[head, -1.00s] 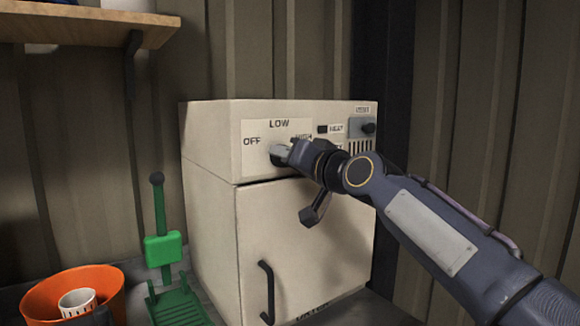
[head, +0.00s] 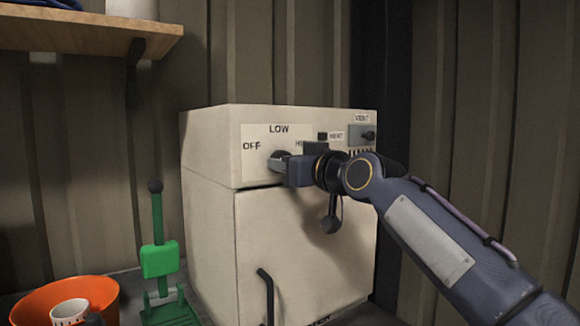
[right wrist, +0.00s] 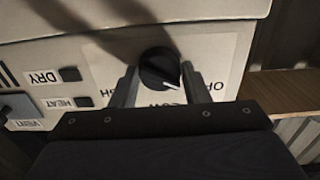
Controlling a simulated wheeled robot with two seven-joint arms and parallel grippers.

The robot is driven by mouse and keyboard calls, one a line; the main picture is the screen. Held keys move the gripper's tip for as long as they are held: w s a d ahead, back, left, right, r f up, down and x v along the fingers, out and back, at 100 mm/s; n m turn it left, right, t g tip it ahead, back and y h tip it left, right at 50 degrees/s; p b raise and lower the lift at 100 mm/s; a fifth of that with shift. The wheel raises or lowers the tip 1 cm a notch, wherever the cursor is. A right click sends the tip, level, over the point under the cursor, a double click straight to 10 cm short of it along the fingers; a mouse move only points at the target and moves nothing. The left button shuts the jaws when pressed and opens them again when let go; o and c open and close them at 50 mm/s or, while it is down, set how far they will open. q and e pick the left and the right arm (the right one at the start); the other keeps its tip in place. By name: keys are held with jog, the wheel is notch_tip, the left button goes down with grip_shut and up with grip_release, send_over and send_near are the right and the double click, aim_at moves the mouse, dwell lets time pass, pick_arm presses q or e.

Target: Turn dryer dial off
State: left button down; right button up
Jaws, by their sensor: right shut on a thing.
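The dryer (head: 290,240) is a cream box with a front door and a control panel on top. Its dial (right wrist: 159,69) is a round black knob with a white pointer line. In the right wrist view, which is upside down, the pointer lies between the LOW and OFF labels. The OFF label (head: 251,146) and LOW label (head: 279,129) are readable in the head view; HIGH is partly hidden by my gripper. My right gripper (head: 275,164) is at the dial, shut with one finger on each side of it (right wrist: 158,85). My left gripper is not in view.
A HEAT switch (head: 322,136) and a VENT slider (head: 368,135) sit right of the dial. A door handle (head: 267,292) is below. A green stand (head: 160,260) and an orange bucket (head: 40,298) with a white cup (head: 69,311) stand left. A wooden shelf (head: 100,38) is upper left.

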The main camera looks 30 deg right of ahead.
jog(key=shift+f, duration=0.2)
jog(key=o, duration=1)
jog(key=shift+r, duration=0.15)
jog(key=shift+c, duration=0.2)
jog(key=s+b, duration=0.1)
jog(key=s, duration=0.6)
jog(key=shift+s+d, duration=0.25)
jog(key=shift+s, duration=0.15)
jog(key=s+a+f+m+g+y+p, duration=0.1)
jog(key=s+a+f+g+p, duration=0.2)
jog(key=s+f, duration=0.4)
jog(key=s+a+f+g+p, duration=0.4)
jog(key=s+f, duration=0.3)
jog(key=f, duration=0.9)
jog(key=s+a+f+m+g+y+p, duration=0.1)
jog(key=s+a+f+g+p, duration=0.2)
jog(key=f, duration=0.8)
jog(key=s+a+g, duration=0.2)
jog(key=s, duration=0.2)
jog(key=shift+f+m+y+p, duration=0.15)
jog(key=shift+m+y+p, duration=0.15)
